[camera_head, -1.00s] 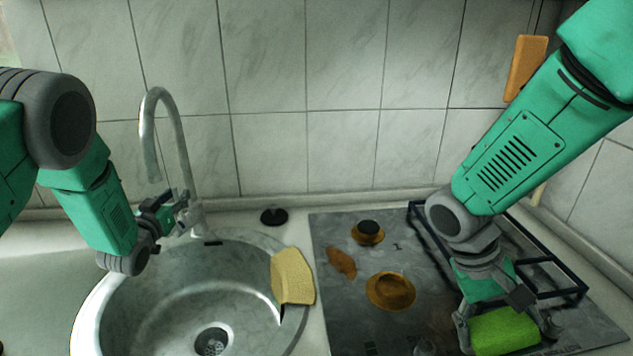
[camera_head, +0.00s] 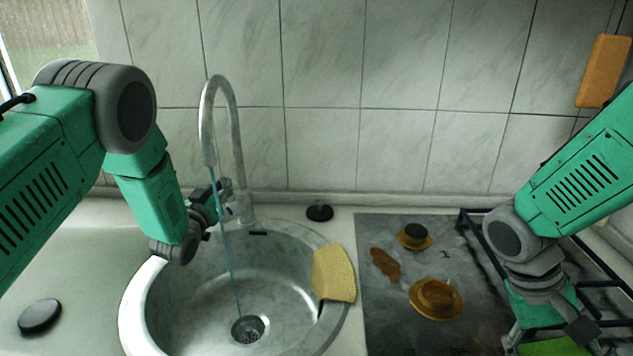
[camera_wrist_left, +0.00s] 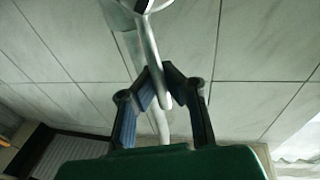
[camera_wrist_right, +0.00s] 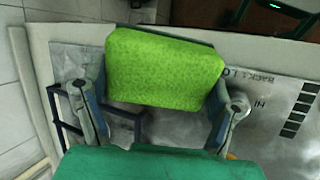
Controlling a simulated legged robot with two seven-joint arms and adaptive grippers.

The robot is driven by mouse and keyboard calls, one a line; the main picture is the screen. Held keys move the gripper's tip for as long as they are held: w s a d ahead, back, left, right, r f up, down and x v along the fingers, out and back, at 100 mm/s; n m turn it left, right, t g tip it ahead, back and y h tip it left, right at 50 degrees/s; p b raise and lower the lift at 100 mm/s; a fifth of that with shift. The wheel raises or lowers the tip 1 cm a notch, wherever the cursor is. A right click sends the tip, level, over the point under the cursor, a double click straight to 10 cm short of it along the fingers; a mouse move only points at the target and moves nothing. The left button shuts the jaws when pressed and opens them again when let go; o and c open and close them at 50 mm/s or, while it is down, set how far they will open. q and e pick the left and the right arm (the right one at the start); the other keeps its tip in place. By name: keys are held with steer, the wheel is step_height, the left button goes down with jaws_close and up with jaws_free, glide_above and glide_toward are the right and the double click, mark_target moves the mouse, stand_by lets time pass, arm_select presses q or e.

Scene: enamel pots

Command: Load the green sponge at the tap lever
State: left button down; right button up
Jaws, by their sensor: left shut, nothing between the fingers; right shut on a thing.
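The green sponge (camera_head: 556,347) shows at the bottom right of the head view, partly cut off by the frame edge. My right gripper (camera_head: 552,338) is shut on it above the hob. The sponge fills the space between the fingers in the right wrist view (camera_wrist_right: 165,70). The metal tap (camera_head: 237,150) stands behind the sink, with a thin bluish stream of water falling from its spout to the drain. My left gripper (camera_head: 227,196) is at the tap's base by the lever, which it largely hides.
A yellow sponge (camera_head: 333,274) lies on the right rim of the round sink (camera_head: 190,318). The hob (camera_head: 390,325) has brass burners and a dark pan grate (camera_head: 478,238). A black stopper (camera_head: 319,212) and a black disc (camera_head: 40,316) are on the counter.

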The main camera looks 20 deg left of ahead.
arm_select(q)
steer(key=c, duration=1.6)
jaws_free()
steer(key=shift+a, duration=0.1)
steer(key=s, duration=0.4)
steer(key=s+f, duration=0.1)
steer(key=s, duration=0.7)
steer(key=shift+d+f, duration=0.2)
steer(key=shift+f, duration=0.1)
